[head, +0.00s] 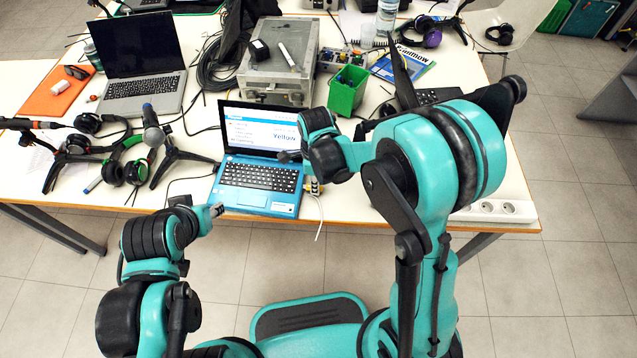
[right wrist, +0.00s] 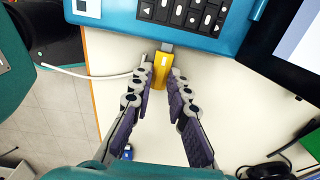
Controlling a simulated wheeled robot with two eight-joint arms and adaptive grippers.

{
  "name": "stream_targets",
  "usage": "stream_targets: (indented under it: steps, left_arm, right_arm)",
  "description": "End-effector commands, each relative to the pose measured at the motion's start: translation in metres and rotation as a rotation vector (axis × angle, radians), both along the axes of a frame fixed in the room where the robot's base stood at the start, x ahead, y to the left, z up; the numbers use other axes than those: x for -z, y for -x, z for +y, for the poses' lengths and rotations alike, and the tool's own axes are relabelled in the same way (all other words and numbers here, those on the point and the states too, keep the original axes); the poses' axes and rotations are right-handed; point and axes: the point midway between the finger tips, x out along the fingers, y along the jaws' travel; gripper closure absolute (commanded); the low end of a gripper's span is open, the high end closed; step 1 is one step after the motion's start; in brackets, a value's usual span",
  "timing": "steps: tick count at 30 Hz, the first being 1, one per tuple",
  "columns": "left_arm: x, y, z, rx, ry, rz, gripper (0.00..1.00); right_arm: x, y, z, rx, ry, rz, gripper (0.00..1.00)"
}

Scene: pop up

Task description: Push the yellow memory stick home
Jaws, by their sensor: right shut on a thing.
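The yellow memory stick (right wrist: 161,68) lies between the fingertips of my right gripper (right wrist: 160,77), which is shut on it. Its grey metal end points at the side edge of the blue laptop (right wrist: 190,28). Some metal shows between the yellow body and the laptop; how deep the tip sits cannot be told. The laptop screen shows "Yellow". My left gripper (head: 215,210) is by the laptop's front left corner; its opening is unclear.
A small blue object (right wrist: 127,153) lies near my right fingers. Headphones (head: 135,172) and a microphone (head: 152,130) stand left of the laptop. A green box (head: 345,93) and a power strip (head: 490,209) are to the right.

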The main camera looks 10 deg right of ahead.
Motion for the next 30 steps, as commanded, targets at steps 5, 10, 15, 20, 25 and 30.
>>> stream_targets:
  steps: [5, 10, 15, 20, 25, 30]
  left_arm:
    - [0.0005, 0.0, 0.0, 0.0, 0.0, 0.0, 0.6]
    - [0.0007, 0.0, 0.0, 0.0, 0.0, 0.0, 0.6]
    - [0.0007, 0.0, 0.0, 0.0, 0.0, 0.0, 0.6]
    - [0.0006, 0.0, 0.0, 0.0, 0.0, 0.0, 0.6]
    - [0.0006, 0.0, 0.0, 0.0, 0.0, 0.0, 0.6]
    - [0.0007, 0.0, 0.0, 0.0, 0.0, 0.0, 0.6]
  right_arm:
    - [0.0001, -0.0017, 0.0055, -0.001, 0.0, 0.0, 1.0]
    - [0.0, -0.003, 0.01, -0.002, 0.0, 0.0, 1.0]
    - [-0.0001, -0.0034, 0.0108, -0.001, -0.001, 0.0, 1.0]
    - [-0.0001, -0.0035, 0.0108, -0.001, -0.001, 0.0, 1.0]
    - [-0.0001, -0.0035, 0.0107, -0.001, -0.001, 0.0, 0.6]
    - [-0.0001, -0.0034, 0.0105, -0.001, 0.0, 0.0, 0.6]
